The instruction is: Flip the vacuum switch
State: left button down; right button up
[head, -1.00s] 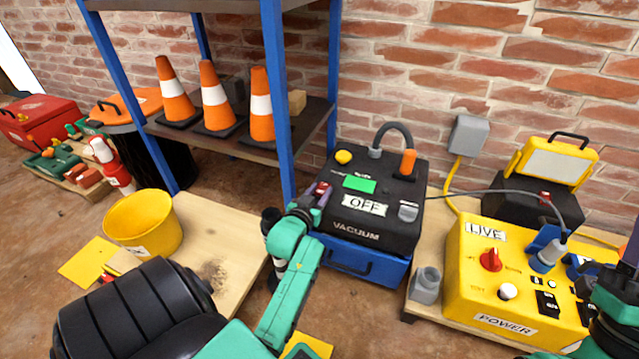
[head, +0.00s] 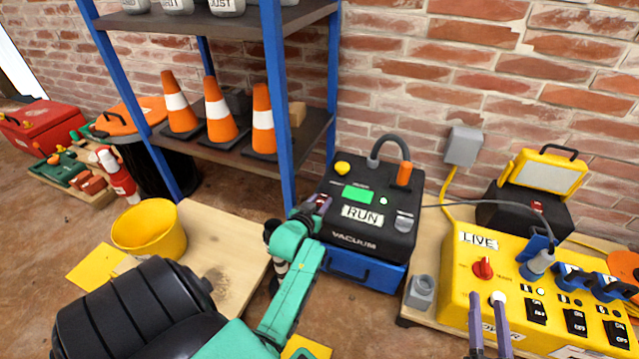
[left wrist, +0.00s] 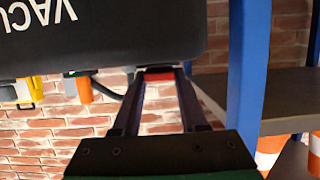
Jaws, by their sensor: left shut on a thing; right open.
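The vacuum (head: 385,195) is a black unit on a blue base. Its label (head: 362,216) reads RUN, and a green panel (head: 358,193) and a small pale-green light are on its top. My left gripper (head: 320,203) is at the vacuum's left side. In the left wrist view the vacuum (left wrist: 150,35) appears upside down, and my left gripper (left wrist: 160,80) is shut on a small red switch (left wrist: 160,76) at its side. The switch is mostly hidden in the head view. My right gripper (head: 490,312) is open and empty, in front of the yellow power box (head: 455,275).
The power box has a LIVE label, a red knob (head: 483,268), plugs and black switches. A blue shelf post (head: 279,110) stands close left of the vacuum. A yellow bucket (head: 150,230) stands on a board. A grey hose and a cable rise from the vacuum.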

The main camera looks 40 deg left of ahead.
pick_arm(q)
jog(key=shift+w+r+g+p, duration=0.15)
jog(key=shift+r+g+p, duration=0.2)
jog(key=shift+p, duration=0.9)
jog(key=shift+f, duration=0.1)
pick_arm(e)
jog(key=s+f+g, duration=0.5)
jog(key=s+f, duration=0.5)
jog(key=f, duration=0.2)
jog(key=shift+a+f+g+h, duration=0.15)
jog(key=shift+a+g+h, duration=0.15)
jog(key=shift+a, duration=0.1)
pick_arm(q)
jog(key=shift+c, duration=2.2)
grip_release()
jog(key=shift+f, duration=0.1)
